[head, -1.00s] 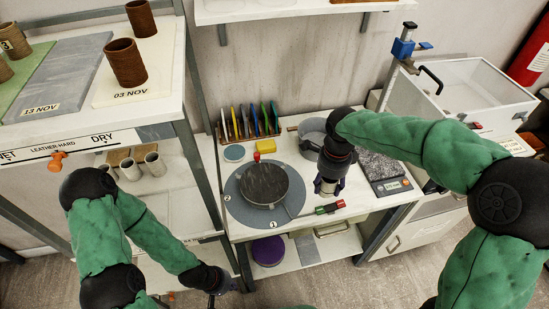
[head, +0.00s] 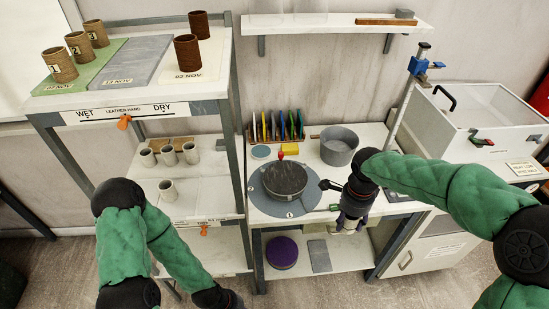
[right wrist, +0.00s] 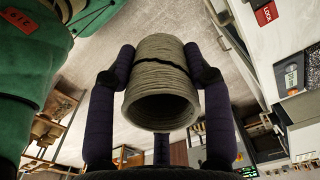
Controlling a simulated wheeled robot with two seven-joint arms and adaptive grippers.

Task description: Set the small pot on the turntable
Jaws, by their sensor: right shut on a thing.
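A small grey-beige clay pot (right wrist: 162,85) with ridged walls and a dark jagged line around it is held between the fingers of my right gripper (right wrist: 160,95). Its round opening faces the wrist camera. In the head view my right gripper (head: 350,224) is at the front edge of the work table, to the right of and in front of the turntable, and mostly hides the pot. The turntable (head: 285,177) is a dark round disc with nothing on it, over a grey round mat (head: 258,192) marked 1 and 2. My left gripper is cut off at the bottom edge.
A shelf unit (head: 160,92) with several brown and grey pots stands left. A clear-lidded cabinet (head: 485,115) and a clamp stand (head: 408,85) are right.

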